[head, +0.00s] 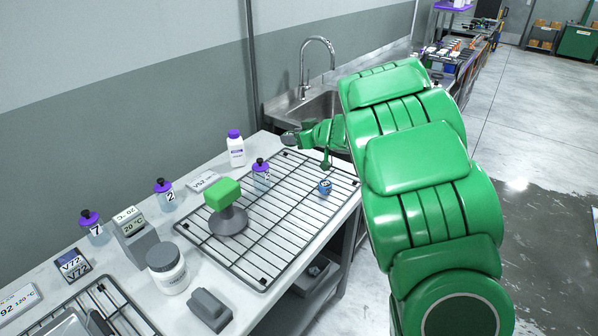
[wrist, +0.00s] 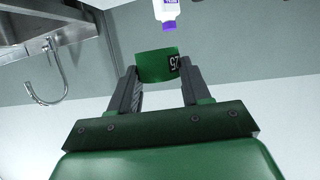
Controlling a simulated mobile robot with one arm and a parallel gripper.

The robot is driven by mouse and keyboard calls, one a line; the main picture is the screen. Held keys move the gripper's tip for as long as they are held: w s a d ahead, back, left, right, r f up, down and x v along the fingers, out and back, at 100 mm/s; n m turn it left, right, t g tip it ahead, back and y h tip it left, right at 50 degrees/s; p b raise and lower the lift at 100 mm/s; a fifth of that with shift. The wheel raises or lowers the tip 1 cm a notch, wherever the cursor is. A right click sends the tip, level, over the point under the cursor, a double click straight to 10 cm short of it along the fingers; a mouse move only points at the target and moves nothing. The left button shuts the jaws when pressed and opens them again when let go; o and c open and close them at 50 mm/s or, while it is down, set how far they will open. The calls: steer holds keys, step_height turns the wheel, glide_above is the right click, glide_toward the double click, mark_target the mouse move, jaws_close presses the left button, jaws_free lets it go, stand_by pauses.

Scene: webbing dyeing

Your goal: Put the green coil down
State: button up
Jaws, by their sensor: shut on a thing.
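The green coil (wrist: 158,65) shows in the wrist view as a short green band with a black label bearing white digits. My gripper (wrist: 158,78) is shut on it, with one dark finger at each side. In the head view my gripper (head: 294,139) is at the end of my green arm, above the back part of the wire rack (head: 262,272). I cannot clearly make out the coil in that view. A small blue coil (head: 324,187) lies on the rack to the right.
A white jar (head: 168,272) is in front. A sink (head: 310,108) with a tap is behind. The rack's middle is bare.

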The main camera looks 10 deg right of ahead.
steer(key=shift+s+d+n+y, duration=0.1)
steer(key=shift+d+n+y, duration=0.3)
steer(key=shift+y, duration=0.1)
steer(key=s+d+f+n+g+y, duration=0.2)
steer(key=s+d+n+g, duration=0.1)
steer(key=d, duration=0.1)
steer(key=shift+w+a+f, duration=0.1)
steer(key=shift+w+f, duration=1.55)
steer(key=shift+w, duration=0.6)
steer(key=shift+w+d+f, duration=0.1)
steer(key=shift+w+f, duration=1.5)
steer(key=shift+w, duration=0.6)
steer(key=shift+w+a+f, duration=0.1)
steer(key=shift+w+f, duration=1.55)
steer(key=shift+w, duration=0.6)
steer(key=shift+w+f, duration=0.15)
steer(key=shift+f, duration=1.7)
steer(key=shift+f, duration=0.6)
steer(key=o, duration=1)
steer(key=shift+f, duration=0.1)
steer(key=shift+o, duration=0.2)
